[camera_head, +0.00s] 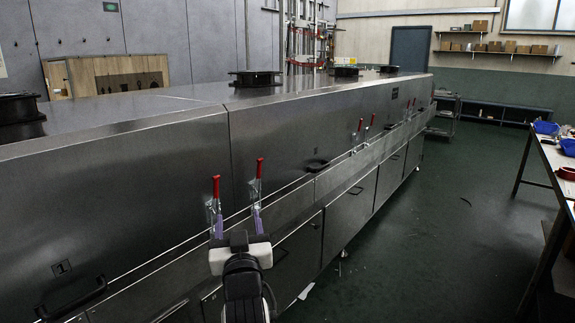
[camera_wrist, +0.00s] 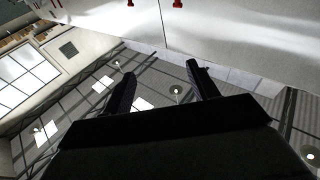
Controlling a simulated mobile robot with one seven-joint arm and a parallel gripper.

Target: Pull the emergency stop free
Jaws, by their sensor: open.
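I cannot make out an emergency stop in either view. The long steel tunnel dryer (camera_head: 150,150) runs from the left foreground to the far right in the head view. Two clamps with upright red handles, a left one (camera_head: 216,187) and a right one (camera_head: 259,168), stand on its near side, just beyond my gripper. My gripper (camera_wrist: 160,74) is open, with two dark fingers apart and nothing seen between them. In the wrist view the steel face fills the top, with two red tips (camera_wrist: 178,3) at the upper edge, apart from the fingers.
More red-handled clamps (camera_head: 360,126) stand farther along the dryer. Black door handles (camera_head: 72,299) stick out from its side. A worktable (camera_head: 552,160) with blue bowls (camera_head: 546,128) stands at the right. The green floor (camera_head: 440,230) between the dryer and table is mostly clear.

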